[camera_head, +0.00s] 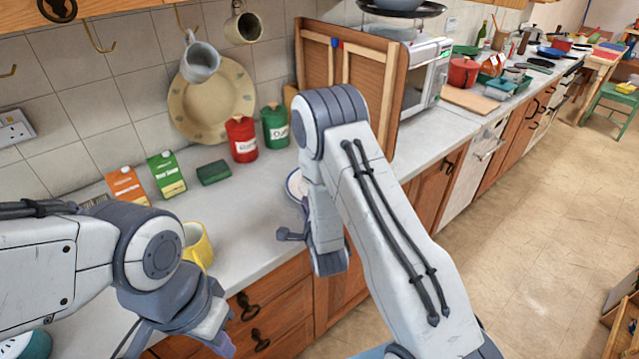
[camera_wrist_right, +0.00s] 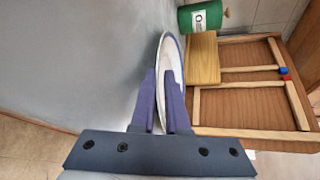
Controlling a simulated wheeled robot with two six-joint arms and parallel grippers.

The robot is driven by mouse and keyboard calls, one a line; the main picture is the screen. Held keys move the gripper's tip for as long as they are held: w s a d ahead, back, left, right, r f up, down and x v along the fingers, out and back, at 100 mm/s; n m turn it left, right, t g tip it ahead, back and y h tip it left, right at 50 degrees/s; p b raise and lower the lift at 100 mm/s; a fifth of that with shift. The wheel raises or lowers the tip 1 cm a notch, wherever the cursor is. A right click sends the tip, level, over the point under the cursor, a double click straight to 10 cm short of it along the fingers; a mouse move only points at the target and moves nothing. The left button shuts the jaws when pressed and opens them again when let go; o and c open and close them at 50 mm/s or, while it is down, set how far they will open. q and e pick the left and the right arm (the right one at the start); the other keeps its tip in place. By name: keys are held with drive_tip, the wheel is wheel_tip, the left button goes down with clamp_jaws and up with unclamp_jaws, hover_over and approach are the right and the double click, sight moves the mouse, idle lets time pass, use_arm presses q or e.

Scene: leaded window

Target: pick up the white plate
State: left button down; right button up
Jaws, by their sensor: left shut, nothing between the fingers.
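A yellow mug (camera_head: 198,245), two cartons (camera_head: 167,174), a green sponge (camera_head: 213,172), a red canister (camera_head: 241,139) and a green canister (camera_head: 275,127) stand on the counter. A wooden panel (camera_head: 318,62) stands behind my right arm.

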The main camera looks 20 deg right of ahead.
drive_tip(key=shift+x, duration=0.95)
clamp_jaws()
drive_tip(key=shift+r, duration=0.15)
idle(0.8)
